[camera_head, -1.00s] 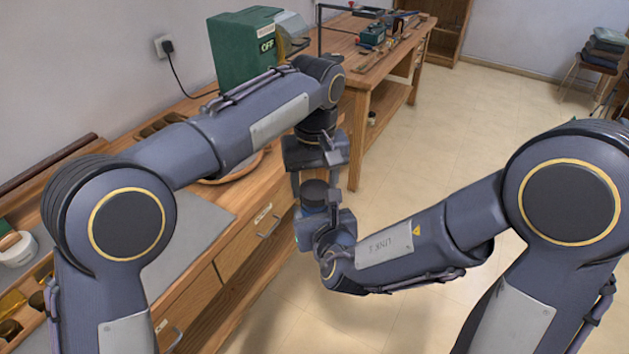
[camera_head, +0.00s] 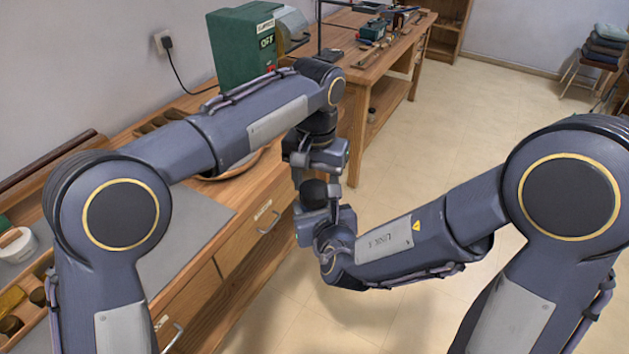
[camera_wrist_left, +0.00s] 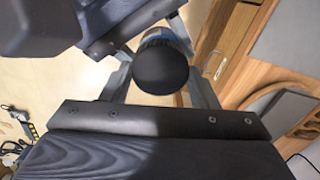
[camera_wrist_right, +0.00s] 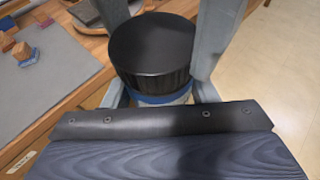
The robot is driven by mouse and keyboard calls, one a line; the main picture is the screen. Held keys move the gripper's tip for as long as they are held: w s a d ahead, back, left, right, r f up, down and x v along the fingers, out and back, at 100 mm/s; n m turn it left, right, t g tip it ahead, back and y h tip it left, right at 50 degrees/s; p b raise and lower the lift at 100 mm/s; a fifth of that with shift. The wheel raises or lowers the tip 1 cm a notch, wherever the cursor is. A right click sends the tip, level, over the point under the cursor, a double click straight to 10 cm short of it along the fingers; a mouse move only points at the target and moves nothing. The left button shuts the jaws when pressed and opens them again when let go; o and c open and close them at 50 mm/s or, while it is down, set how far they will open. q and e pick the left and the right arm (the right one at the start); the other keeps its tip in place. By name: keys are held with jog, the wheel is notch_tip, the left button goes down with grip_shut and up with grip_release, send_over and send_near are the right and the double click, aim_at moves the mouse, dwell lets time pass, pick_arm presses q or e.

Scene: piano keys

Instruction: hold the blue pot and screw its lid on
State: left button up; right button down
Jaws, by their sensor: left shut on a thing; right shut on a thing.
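The blue pot shows as a blue band (camera_wrist_right: 160,98) under its black ribbed lid (camera_wrist_right: 153,48) in the right wrist view. The lid (camera_head: 314,190) sits upright on the pot in the head view, where the pot is mostly hidden by my right gripper. My right gripper (camera_head: 322,222) is shut on the pot from the side. My left gripper (camera_head: 316,184) reaches down from above and is shut on the lid. In the left wrist view the round lid top (camera_wrist_left: 162,70) lies between the fingers, with blue behind it. How far the lid is threaded cannot be told.
A wooden workbench (camera_head: 235,246) with drawers runs along the left, close beside the grippers. A green machine (camera_head: 242,48) stands on it. Another bench (camera_head: 345,38) with tools stands behind. The floor (camera_head: 440,130) to the right is clear.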

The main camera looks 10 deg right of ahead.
pick_arm(q)
jog(key=m, duration=0.3)
jog(key=shift+m, duration=0.4)
jog(key=o, duration=1)
jog(key=shift+d, duration=0.1)
jog(key=shift+c, duration=0.2)
jog(key=shift+s, duration=0.1)
jog(key=shift+r, duration=2.3)
jog(key=shift+c, duration=0.4)
